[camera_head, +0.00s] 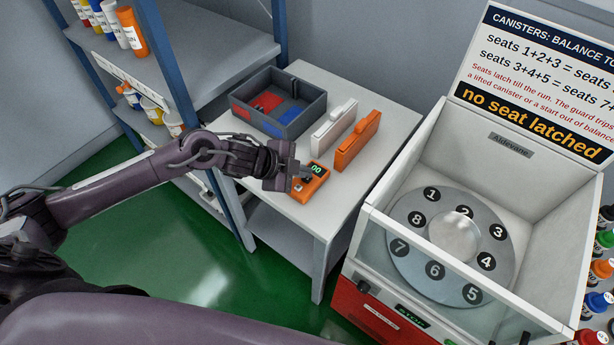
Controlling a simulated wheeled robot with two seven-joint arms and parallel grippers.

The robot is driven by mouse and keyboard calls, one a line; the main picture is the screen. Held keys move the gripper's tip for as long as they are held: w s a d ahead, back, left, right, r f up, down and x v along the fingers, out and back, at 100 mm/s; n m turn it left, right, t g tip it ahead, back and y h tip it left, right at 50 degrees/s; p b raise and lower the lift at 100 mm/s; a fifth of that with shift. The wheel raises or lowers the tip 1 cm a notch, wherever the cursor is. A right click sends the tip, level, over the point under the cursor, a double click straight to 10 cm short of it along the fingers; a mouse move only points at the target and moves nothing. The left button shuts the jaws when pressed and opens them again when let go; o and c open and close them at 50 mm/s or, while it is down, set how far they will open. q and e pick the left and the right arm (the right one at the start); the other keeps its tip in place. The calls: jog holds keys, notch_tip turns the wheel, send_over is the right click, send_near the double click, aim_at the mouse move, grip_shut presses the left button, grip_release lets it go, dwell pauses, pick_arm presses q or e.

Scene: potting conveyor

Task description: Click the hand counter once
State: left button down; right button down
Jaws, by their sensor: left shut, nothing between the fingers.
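The hand counter (313,184) is a small orange device with a dark display showing green digits that end in "00". It lies on the white side table (380,128). My left gripper (298,175) is shut and empty, with its fingertips over the left part of the counter. The gripper hides part of the counter, and I cannot tell whether the fingertips touch it. My right gripper is not in view.
A grey bin (296,122) with red and blue pieces stands behind the counter. A white case (334,126) and an orange case (357,142) stand upright beside it. A shelf (200,72) is at left, a numbered rotor machine (400,250) at right.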

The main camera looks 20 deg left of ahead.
aim_at(303, 180)
pick_arm(q)
jog(key=shift+f, duration=0.3)
dwell(0.4)
jog(key=shift+r+p, duration=0.75)
jog(key=shift+r, duration=0.1)
jog(key=shift+r, duration=0.1)
notch_tip(303, 180, up, 5)
jog(key=p, duration=0.4)
jog(key=shift+p, duration=0.4)
